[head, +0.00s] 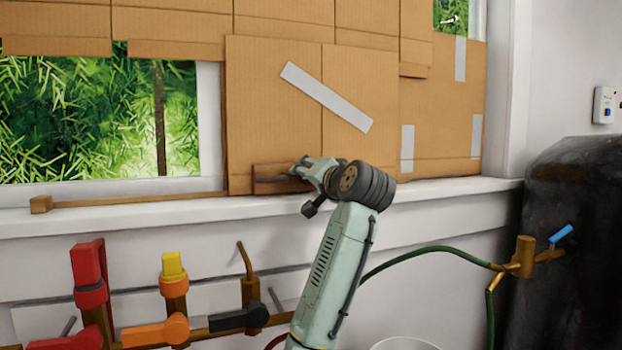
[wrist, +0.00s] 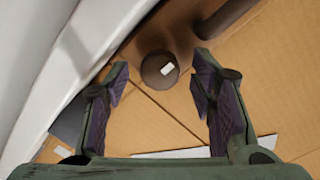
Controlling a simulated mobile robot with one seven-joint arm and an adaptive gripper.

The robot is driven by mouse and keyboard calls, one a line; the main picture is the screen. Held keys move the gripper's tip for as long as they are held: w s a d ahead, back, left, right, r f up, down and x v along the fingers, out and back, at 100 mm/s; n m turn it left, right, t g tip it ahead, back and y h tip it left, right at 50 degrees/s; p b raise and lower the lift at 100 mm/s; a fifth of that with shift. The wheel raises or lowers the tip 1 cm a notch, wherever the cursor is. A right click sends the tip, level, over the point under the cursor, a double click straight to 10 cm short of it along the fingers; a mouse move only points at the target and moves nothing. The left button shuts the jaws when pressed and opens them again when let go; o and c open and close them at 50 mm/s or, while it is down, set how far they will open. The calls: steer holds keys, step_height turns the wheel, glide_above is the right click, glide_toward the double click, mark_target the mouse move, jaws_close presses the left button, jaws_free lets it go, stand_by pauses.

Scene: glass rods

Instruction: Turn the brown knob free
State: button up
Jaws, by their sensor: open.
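The brown knob (wrist: 158,69) shows in the wrist view as a dark, round end with a small white mark. It stands out in front of the cardboard. My gripper (wrist: 160,80) is open, with one finger on each side of the knob and visible gaps between them. In the head view my gripper (head: 305,169) is at the windowsill, in front of a brown wooden piece (head: 268,172) at the foot of the cardboard. I cannot make out the knob itself there; my gripper covers that area.
A brown bar (wrist: 226,17) lies beside the knob in the wrist view. Cardboard (head: 265,110) covers the window above the white sill (head: 440,192). A wooden stick (head: 130,200) lies on the sill at left. Pipes with a red valve (head: 88,262) and others are below.

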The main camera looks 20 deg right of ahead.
steer(key=s, duration=1.2)
steer(key=shift+d+r, duration=0.2)
steer(key=shift+r, duration=0.25)
